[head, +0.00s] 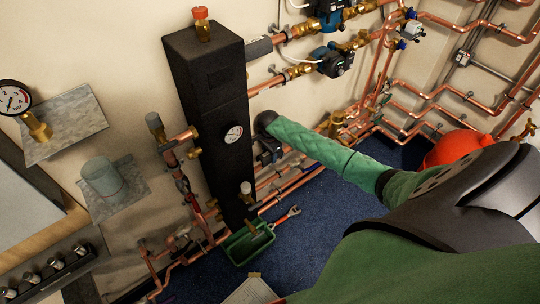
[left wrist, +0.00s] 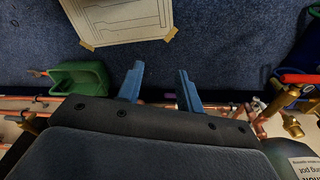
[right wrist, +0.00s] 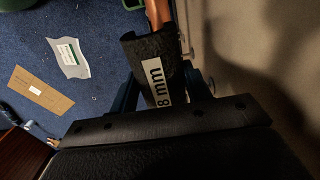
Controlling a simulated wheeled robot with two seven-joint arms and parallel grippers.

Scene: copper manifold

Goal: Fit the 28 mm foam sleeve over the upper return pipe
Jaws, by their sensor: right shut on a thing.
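The foam sleeve (right wrist: 150,65) is a black tube with a white label whose visible part reads "8 mm". In the right wrist view my right gripper (right wrist: 163,88) is shut on it. A copper pipe (right wrist: 157,12) shows at the sleeve's far end; I cannot tell whether it runs inside or behind it. In the head view my right gripper (head: 269,153) is small and dark beside the black column, near the copper pipes; the sleeve is not clear there. My left gripper (left wrist: 160,86) is open and empty, above the floor. I cannot tell which pipe is the upper return.
The tall black column (head: 215,110) carries a gauge. Copper pipes and pumps (head: 333,62) line the wall. A drawing sheet (left wrist: 122,22) lies on the blue floor. A red-orange object (head: 456,147) is at right.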

